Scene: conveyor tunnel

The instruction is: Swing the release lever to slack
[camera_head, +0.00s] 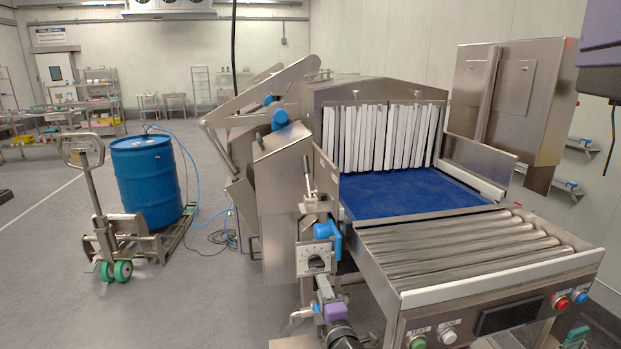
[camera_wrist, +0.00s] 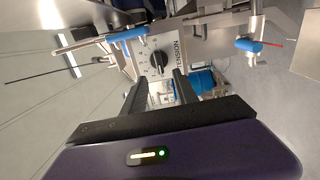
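A tension dial plate (camera_head: 315,259) with a dark knob sits on the front left of the conveyor tunnel; it also shows in the wrist view (camera_wrist: 153,62). A blue handle (camera_head: 329,234) is beside the plate's upper right, and the wrist view shows a long blue grip (camera_wrist: 124,36). Another blue grip (camera_wrist: 249,45) stands at right in the wrist view. No lever label is legible, so I cannot tell which is the release lever. My gripper (camera_wrist: 158,88) is open, its fingers apart and empty, pointing at the dial's area. Its purple body (camera_head: 336,312) is below the plate.
The roller table (camera_head: 465,246) and its button panel stand to the right, close to my arm. The tunnel's blue belt (camera_head: 400,190) lies behind. A blue drum (camera_head: 148,180) on a pallet jack (camera_head: 92,205) stands left. Floor between drum and machine has hoses.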

